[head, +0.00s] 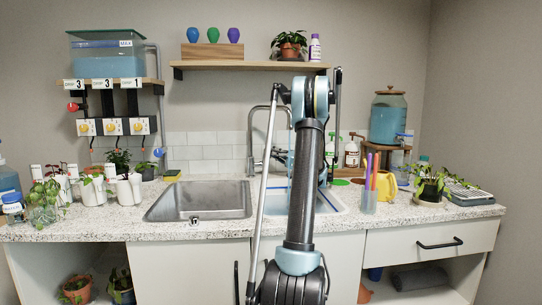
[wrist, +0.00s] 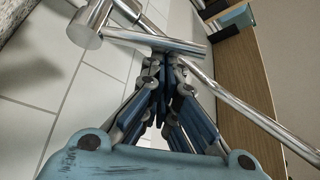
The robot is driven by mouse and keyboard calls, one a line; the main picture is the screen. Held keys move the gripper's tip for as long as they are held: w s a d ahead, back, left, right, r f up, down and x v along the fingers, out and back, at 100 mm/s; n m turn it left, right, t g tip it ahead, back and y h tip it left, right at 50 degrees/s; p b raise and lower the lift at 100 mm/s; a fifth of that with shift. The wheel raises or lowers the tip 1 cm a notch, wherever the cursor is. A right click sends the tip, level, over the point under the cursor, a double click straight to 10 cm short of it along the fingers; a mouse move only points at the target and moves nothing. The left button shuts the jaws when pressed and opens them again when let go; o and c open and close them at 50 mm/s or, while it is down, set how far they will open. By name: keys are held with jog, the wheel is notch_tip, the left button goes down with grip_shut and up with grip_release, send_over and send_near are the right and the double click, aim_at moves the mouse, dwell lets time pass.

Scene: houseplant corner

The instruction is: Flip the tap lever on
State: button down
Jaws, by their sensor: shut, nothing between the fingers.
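The chrome tap (head: 250,140) stands behind the sink, with its tall spout arching up and forward. In the wrist view its thick round body (wrist: 88,25) is at the upper left. A short chrome bar, which looks like the lever (wrist: 150,41), runs right from near it. The long thin spout tube (wrist: 262,120) slants down to the right. My gripper (wrist: 162,60) is shut and empty, with its fingertips right at the lever bar. I cannot tell whether they touch it. In the head view my arm largely hides the gripper.
A steel basin (head: 200,202) lies left of my arm, and a blue-tinted basin (head: 327,203) is partly behind it. A cup of coloured sticks (head: 369,200) and a yellow watering can (head: 387,186) stand right. A wooden shelf (head: 225,65) hangs above the tap.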

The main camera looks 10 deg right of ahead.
jog(key=d+r+v, duration=0.1)
jog(key=r+v, duration=0.2)
jog(key=v, duration=1.1)
jog(key=shift+s, duration=0.4)
jog(key=shift+d, duration=0.1)
